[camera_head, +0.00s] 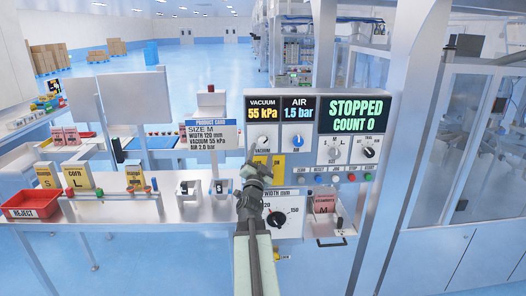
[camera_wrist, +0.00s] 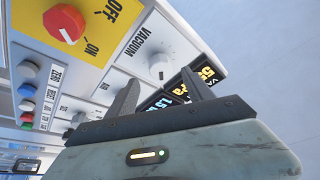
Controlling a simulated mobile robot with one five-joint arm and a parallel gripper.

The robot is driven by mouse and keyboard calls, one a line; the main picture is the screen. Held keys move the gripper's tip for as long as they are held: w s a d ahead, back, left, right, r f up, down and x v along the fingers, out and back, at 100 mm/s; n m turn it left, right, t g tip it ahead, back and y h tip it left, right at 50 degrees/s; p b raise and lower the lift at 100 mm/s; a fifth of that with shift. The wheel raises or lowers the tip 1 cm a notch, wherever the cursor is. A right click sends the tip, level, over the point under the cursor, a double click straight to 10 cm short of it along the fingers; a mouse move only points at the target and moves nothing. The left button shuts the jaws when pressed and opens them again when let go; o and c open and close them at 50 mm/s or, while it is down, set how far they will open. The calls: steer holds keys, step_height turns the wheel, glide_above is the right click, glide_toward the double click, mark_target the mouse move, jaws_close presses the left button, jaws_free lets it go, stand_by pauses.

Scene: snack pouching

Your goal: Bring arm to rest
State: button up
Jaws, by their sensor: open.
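My gripper (camera_head: 256,171) is raised in front of the control panel (camera_head: 328,178), left of its middle in the head view. In the wrist view my gripper (camera_wrist: 160,92) has its two fingers apart, with nothing between them but the panel behind. The vacuum knob (camera_wrist: 158,57) and the red knob on a yellow OFF/ON plate (camera_wrist: 64,24) show past the fingers. The display (camera_head: 354,114) reads STOPPED, COUNT 0. The vacuum readout (camera_head: 262,109) shows 55 kPa and the air readout (camera_head: 298,108) 1.5 bar. My arm hides part of the yellow plate and panel.
Left of the panel, a bench holds a red REJECT bin (camera_head: 31,204), yellow CORN pouches (camera_head: 78,177) and a product card (camera_head: 210,134) reading size M, width 120 mm, vacuum 55 kPa, air 2.0 bar. A width dial (camera_head: 277,219) sits right of my arm. Glass-doored cabinets (camera_head: 480,140) stand at right.

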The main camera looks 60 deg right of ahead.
steer(key=shift+s+a+f, duration=0.2)
steer(key=shift+s+a, duration=0.05)
steer(key=shift+a, duration=0.4)
